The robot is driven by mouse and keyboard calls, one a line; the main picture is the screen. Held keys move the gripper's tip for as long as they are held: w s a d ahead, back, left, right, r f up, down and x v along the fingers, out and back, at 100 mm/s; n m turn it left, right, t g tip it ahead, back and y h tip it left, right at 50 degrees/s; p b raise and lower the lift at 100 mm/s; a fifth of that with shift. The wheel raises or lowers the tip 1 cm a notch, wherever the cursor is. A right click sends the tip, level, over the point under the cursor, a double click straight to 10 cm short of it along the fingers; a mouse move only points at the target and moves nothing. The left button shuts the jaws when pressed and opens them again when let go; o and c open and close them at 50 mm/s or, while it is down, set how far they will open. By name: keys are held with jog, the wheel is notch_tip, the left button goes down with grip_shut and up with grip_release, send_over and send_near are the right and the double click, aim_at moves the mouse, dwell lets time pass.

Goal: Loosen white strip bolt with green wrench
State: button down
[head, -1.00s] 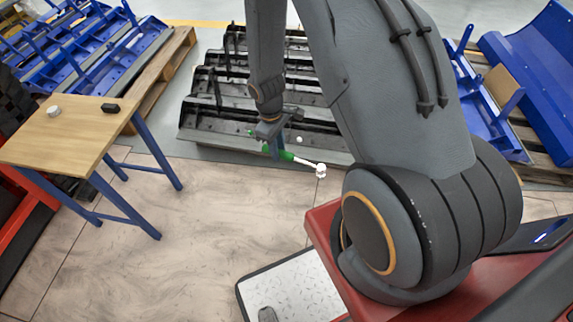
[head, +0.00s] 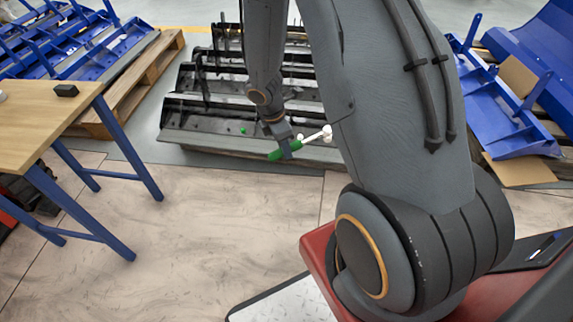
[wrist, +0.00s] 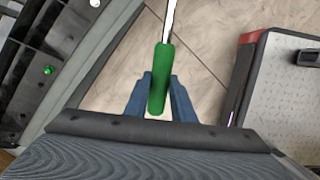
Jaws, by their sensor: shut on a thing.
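The green wrench has a green handle (head: 278,156) and a pale shaft and head pointing right and slightly up. My gripper (head: 284,148) is shut on the green handle, in front of the near edge of the dark strip carrier (head: 225,121). In the wrist view the handle (wrist: 160,85) lies between my blue fingers, with its white shaft running out of the top of the picture. A small white bolt (head: 299,136) shows on the carrier beside my gripper; it also shows at the top of the wrist view (wrist: 94,3). The wrench head is apart from this bolt.
A green bolt (head: 242,130) sits on the same strip, left of my gripper. A wooden table (head: 45,120) with blue legs and a black object (head: 66,90) stands at left. Blue carriers lie on pallets at back left and right (head: 515,125). The floor before the carrier is clear.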

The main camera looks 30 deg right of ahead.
jog(key=w+d+f+n+t+b, duration=0.1)
jog(key=w+d+f+n+b, duration=0.1)
jog(key=f+b, duration=0.5)
jog(key=w+d+f+n+t+b, duration=0.2)
jog(key=w+f+n+b, duration=0.3)
jog(key=b, duration=0.8)
jog(key=shift+d+f+n, duration=0.55)
jog(key=shift+f+n, duration=0.35)
jog(key=shift+n, duration=0.4)
jog(key=shift+f+b, duration=0.1)
jog(key=shift+b, duration=0.85)
jog(key=a+b+x, duration=0.1)
jog(key=b+x, duration=0.3)
jog(key=w+a+r+m+p, duration=0.1)
jog(key=w+a+m+p, duration=0.1)
jog(key=w+m+p, duration=0.3)
jog(key=w+a+r+m+p, duration=0.1)
jog(key=w+r+m+p, duration=0.1)
jog(key=w+m+p, duration=0.4)
jog(key=shift+w+a+m+p, duration=0.3)
jog(key=shift+w+a+p, duration=0.1)
jog(key=shift+w+p, duration=0.9)
